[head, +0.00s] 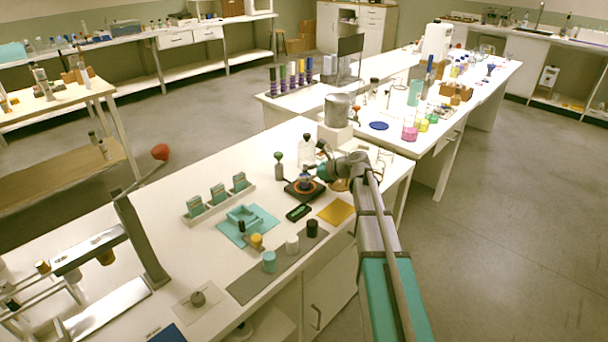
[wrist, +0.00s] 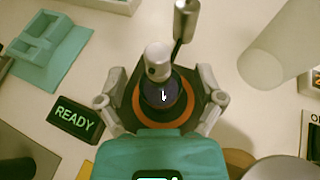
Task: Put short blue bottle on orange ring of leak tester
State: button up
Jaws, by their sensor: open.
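The short blue bottle (wrist: 163,94) shows from above as a dark blue round shape in the wrist view, inside the orange ring (wrist: 138,100). In the head view the bottle (head: 305,181) stands upright on the leak tester (head: 291,192), a dark square plate. A pale knob (wrist: 158,58) hides its far edge in the wrist view. My gripper (wrist: 163,84) is open, with one finger on each side of the bottle and ring. Gaps show between the fingers and the bottle. My gripper (head: 324,172) hides part of the tester's right side in the head view.
A READY display (wrist: 76,119) lies beside the tester. A yellow mat (head: 337,212), a teal tray (head: 246,216) and a strip with several jars (head: 252,289) are in front.

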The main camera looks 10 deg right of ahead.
jog(key=shift+r, duration=0.15)
jog(key=shift+r, duration=0.1)
jog(key=p+v, duration=0.5)
jog(key=v, duration=0.7)
